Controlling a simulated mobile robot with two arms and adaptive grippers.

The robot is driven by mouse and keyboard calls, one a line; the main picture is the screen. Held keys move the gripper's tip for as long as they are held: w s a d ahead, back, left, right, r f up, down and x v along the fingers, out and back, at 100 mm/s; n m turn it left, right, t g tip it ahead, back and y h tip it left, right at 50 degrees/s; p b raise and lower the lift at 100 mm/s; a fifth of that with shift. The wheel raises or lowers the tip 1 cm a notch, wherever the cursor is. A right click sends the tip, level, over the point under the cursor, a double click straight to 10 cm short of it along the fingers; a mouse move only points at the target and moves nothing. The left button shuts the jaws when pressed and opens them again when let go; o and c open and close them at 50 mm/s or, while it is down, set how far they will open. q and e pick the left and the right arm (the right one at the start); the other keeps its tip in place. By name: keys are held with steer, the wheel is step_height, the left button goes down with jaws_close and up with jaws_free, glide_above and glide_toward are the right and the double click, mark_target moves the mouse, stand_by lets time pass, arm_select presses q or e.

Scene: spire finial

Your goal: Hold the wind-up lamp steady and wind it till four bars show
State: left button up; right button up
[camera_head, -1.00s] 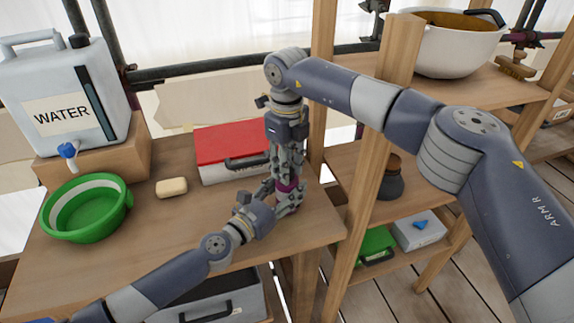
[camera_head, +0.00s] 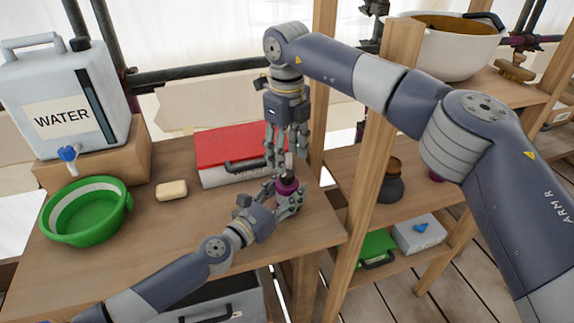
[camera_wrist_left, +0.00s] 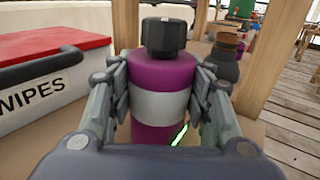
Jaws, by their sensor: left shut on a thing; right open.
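The wind-up lamp (camera_wrist_left: 166,75) is a purple cylinder with a grey band and a black knob (camera_wrist_left: 163,36) on top. It stands upright on the wooden table, and its purple side also shows in the head view (camera_head: 287,187). My left gripper (camera_head: 285,203) is shut on the lamp's body, with a finger on each side in the left wrist view (camera_wrist_left: 168,105). A lit green mark (camera_wrist_left: 180,134) shows low on the lamp; I cannot tell how many bars it has. My right gripper (camera_head: 288,155) is open, pointing down just above the lamp.
A red-lidded wipes box (camera_head: 230,145) stands behind and left of the lamp. A soap bar (camera_head: 172,190), a green basin (camera_head: 85,212) and a water container (camera_head: 65,100) are further left.

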mark_target(287, 173)
step_height(287, 173, up, 7)
stand_by(0.3)
steer(key=shift+s+d+f+t+y, duration=0.55)
steer(key=shift+s+d+t+y, duration=0.85)
steer(key=shift+s+d+y, duration=0.45)
steer(key=shift+h, duration=0.25)
steer(key=x, duration=1.1)
steer(key=shift+w+a+f, duration=0.1)
steer(key=shift+w+f, duration=0.2)
steer(key=shift+w, duration=0.05)
steer(key=c, duration=1.1)
